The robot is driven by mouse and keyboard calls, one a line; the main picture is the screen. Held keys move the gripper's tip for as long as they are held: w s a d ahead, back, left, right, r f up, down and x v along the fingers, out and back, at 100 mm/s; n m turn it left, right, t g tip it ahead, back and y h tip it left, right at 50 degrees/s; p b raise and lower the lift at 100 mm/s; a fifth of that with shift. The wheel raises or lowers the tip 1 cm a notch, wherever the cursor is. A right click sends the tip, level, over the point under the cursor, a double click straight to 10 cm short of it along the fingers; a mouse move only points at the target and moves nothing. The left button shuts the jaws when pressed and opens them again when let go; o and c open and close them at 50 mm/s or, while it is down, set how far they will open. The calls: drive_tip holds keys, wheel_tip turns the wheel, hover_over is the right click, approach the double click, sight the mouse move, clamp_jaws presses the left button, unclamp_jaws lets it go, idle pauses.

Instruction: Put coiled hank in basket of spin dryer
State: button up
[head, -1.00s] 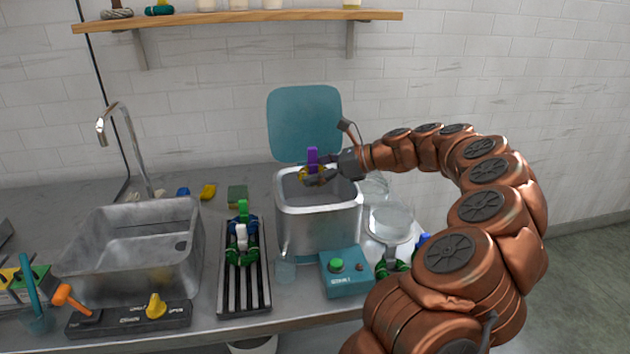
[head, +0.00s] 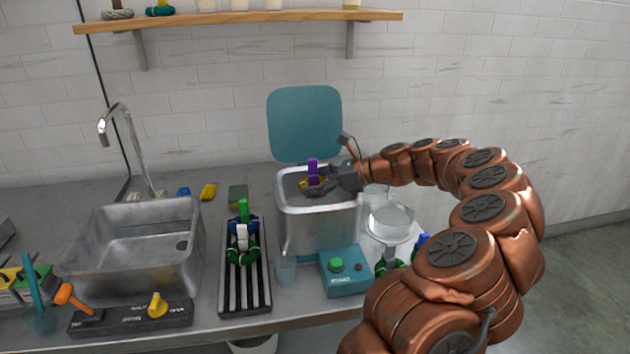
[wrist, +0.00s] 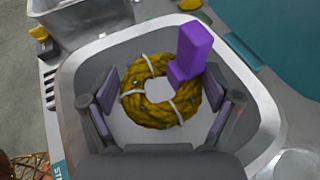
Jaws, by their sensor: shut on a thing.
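The coiled hank (wrist: 140,82) is a mustard-yellow ring with white ties and a purple block-shaped tag (wrist: 194,52). In the head view the hank (head: 310,184) shows at the mouth of the spin dryer (head: 318,232), a square metal tub with its teal lid (head: 305,122) standing open behind. My gripper (wrist: 165,104) is shut on the hank, its fingers on either side of the ring. In the wrist view the dryer's rim (wrist: 72,75) surrounds hank and fingers, with a pale basket floor below. Whether the hank touches that floor cannot be told.
A slatted rack (head: 232,292) with green, blue and white hanks stands left of the dryer. A metal sink (head: 85,275) lies further left. A teal control box (head: 345,278) sits in front, and a clear round dish (head: 390,222) stands at right.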

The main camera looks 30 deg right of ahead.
drive_tip(key=o, duration=0.6)
drive_tip(key=shift+s+a+f, duration=0.1)
drive_tip(key=shift+a+f, duration=0.05)
drive_tip(key=shift+f, duration=0.7)
drive_tip(key=shift+o, duration=0.6)
drive_tip(key=shift+a+f, duration=0.1)
drive_tip(key=shift+f, duration=0.1)
drive_tip(key=shift+r, duration=0.2)
drive_tip(key=v, duration=0.4)
drive_tip(key=r+v, duration=0.1)
drive_tip(key=v, duration=0.3)
drive_tip(key=b+v, duration=0.1)
drive_tip(key=v, duration=0.4)
drive_tip(key=shift+w+a+r, duration=0.1)
drive_tip(key=shift+w+r, duration=0.15)
drive_tip(key=shift+w, duration=0.15)
